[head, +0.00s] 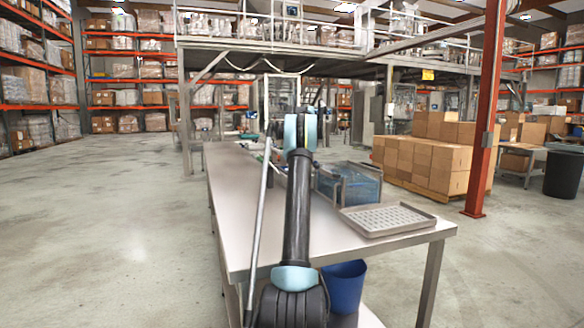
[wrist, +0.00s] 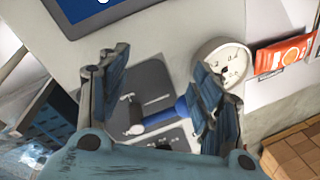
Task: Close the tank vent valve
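In the wrist view, what looks like the valve is a light grey post (wrist: 134,115) with a blue lever handle (wrist: 165,117). It sits by a dark grey plate (wrist: 150,82) on a pale surface. My gripper (wrist: 160,62) is open, with one finger on each side of the lever. I see nothing held between the fingers. The right finger overlaps the lever's right end, and I cannot tell whether they touch. A round white dial gauge (wrist: 222,62) is just beyond the right finger. In the head view my own arm hides the gripper and the valve.
A steel bench (head: 240,200) carries a blue see-through crate (head: 350,184) and a grey perforated tray (head: 385,220). A blue bin (head: 344,286) stands below. Stacked cartons (head: 425,160) and a red column (head: 486,110) are to the right. Floor at left is clear. A red packet (wrist: 283,54) shows in the wrist view.

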